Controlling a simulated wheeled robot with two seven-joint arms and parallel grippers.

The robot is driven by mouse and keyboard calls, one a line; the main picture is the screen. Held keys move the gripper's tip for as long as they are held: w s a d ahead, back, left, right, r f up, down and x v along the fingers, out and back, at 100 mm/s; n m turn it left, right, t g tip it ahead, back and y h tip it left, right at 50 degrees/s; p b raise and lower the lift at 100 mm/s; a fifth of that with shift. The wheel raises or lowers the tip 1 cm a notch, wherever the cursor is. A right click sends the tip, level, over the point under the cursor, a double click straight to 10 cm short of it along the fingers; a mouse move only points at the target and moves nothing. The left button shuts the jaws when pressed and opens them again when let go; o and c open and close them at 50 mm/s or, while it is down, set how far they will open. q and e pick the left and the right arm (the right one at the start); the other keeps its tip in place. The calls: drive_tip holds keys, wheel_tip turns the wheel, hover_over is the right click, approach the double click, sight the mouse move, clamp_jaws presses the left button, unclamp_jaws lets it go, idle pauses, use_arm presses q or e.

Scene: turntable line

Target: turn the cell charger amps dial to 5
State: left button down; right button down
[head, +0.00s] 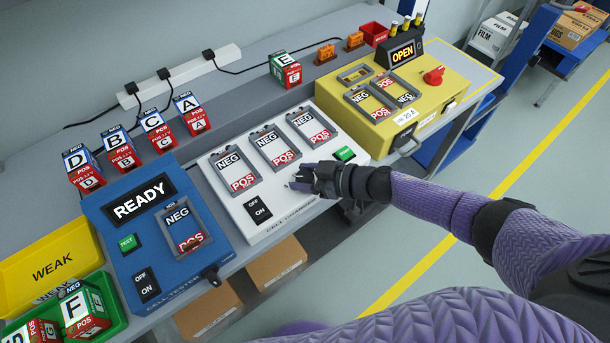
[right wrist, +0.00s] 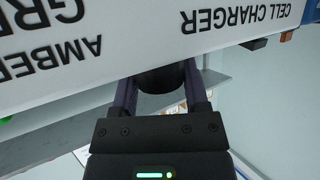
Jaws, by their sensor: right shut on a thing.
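The white cell charger (head: 282,202) stands in the middle of the bench, with three NEG/POS bays, an OFF/ON switch (head: 258,210) and a green button (head: 345,154). My right gripper (head: 300,180) is at its front edge. In the right wrist view, my right gripper (right wrist: 162,90) is shut on a dark round knob, the amps dial (right wrist: 165,77), on the charger's front face (right wrist: 140,40). The head view hides the dial behind the gripper. The dial's scale and setting cannot be read. My left gripper is not in view.
A blue cell tester (head: 115,235) showing READY stands to the left, a yellow unit (head: 440,95) showing OPEN to the right. Lettered cells, such as cell C (head: 157,130), stand behind. A yellow WEAK tray (head: 30,285) and green tray (head: 115,318) are at lower left.

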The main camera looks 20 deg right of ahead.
drive_tip(key=shift+n+g+y, duration=0.4)
drive_tip(key=shift+n+g, duration=0.1)
drive_tip(key=shift+g, duration=0.1)
drive_tip(key=shift+b, duration=0.3)
drive_tip(key=shift+c, duration=0.5)
unclamp_jaws()
drive_tip(key=shift+d, duration=0.1)
drive_tip(key=p+v, duration=0.2)
drive_tip(key=v, duration=0.7)
drive_tip(key=shift+d+r+p, duration=0.2)
drive_tip(key=shift+d+p, duration=0.1)
drive_tip(key=shift+s, duration=0.15)
